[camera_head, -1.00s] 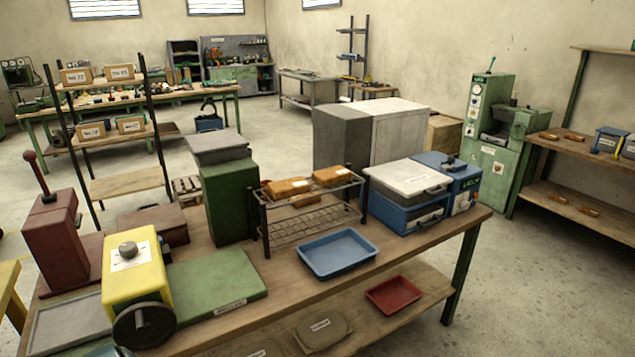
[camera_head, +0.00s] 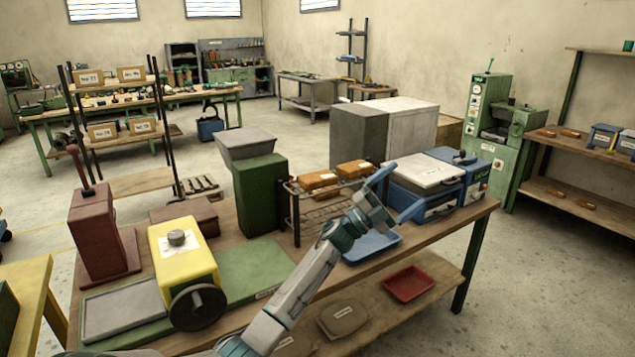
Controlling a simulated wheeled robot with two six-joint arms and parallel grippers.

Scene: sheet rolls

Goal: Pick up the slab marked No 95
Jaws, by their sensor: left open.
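Several brown marked pieces stand on the dark-posted rack at the left: upper left (camera_head: 87,78), upper right (camera_head: 131,74), lower left (camera_head: 102,131) and lower right (camera_head: 142,126). Their white labels are too small to read surely, so I cannot tell which is No 95. Orange-brown slabs (camera_head: 318,180) also lie on the wire rack on the workbench, with no readable mark. My left gripper (camera_head: 396,194) is open and empty. It appears in front of the blue tray and beside the wire rack, its fingers toward the blue case. My right gripper is out of view.
The workbench (camera_head: 225,212) holds a yellow machine (camera_head: 185,262), a green block (camera_head: 260,195), a blue tray (camera_head: 372,246) and a blue case (camera_head: 425,185). A red tray (camera_head: 408,284) lies on its lower shelf. Open floor (camera_head: 560,270) shows at the right.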

